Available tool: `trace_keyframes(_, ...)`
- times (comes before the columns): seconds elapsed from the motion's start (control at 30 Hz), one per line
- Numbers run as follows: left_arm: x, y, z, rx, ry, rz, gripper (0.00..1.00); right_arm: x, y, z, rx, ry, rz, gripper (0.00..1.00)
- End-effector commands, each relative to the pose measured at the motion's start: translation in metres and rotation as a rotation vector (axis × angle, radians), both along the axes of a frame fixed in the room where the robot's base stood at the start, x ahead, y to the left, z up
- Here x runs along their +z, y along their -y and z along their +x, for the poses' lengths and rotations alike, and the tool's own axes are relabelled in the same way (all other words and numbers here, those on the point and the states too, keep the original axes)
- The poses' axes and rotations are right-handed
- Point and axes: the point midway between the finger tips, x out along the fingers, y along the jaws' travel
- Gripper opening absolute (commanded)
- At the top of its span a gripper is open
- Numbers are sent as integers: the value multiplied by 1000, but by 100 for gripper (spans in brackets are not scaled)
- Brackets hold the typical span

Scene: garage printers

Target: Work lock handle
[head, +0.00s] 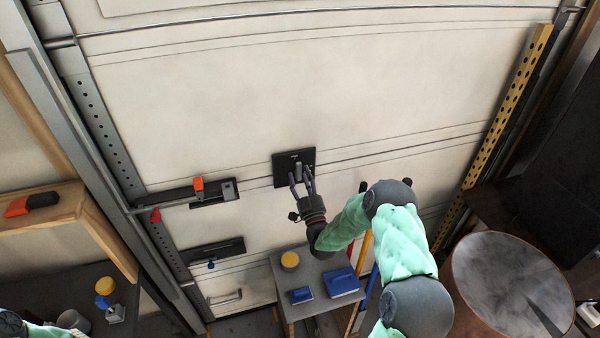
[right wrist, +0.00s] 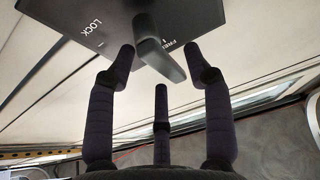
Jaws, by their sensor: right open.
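The lock handle (head: 298,170) is a grey lever on a black square plate (head: 281,163) on the pale garage door. In the right wrist view the lever (right wrist: 160,58) stands out from the plate (right wrist: 85,20), which bears the words LOCK and FREE. My right gripper (head: 302,180) is open in front of the plate. Its dark fingers (right wrist: 155,72) reach up on both sides of the lever, with a third finger below. I cannot tell whether any finger touches the lever. A small part of my left arm shows at the bottom left corner; its gripper fingers cannot be made out.
A black latch bar with an orange block (head: 198,185) and a lower black bar (head: 212,252) are on the door's left. A grey table (head: 290,262) below holds a yellow round thing and blue boxes. A round drum top (head: 512,280) stands at right.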

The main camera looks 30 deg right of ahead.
Motion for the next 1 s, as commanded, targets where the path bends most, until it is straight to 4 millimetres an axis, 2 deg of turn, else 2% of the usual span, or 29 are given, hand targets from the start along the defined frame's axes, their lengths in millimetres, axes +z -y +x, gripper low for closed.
trace_keyframes(0.2,0,0,0,0,0,0,59,7,4,17,0,-1,1,52)
trace_keyframes(0.53,0,0,0,0,0,0,59,8,5,20,0,-1,1,52)
trace_keyframes(0.57,0,0,0,0,0,0,59,8,5,20,0,-1,1,46)
trace_keyframes(0.7,0,0,0,0,0,0,59,8,5,20,0,-1,1,6)
trace_keyframes(0.73,0,0,0,0,0,0,59,8,5,19,0,-1,1,0)
trace_keyframes(1.0,-1,0,0,0,0,0,59,8,5,19,0,2,8,0)
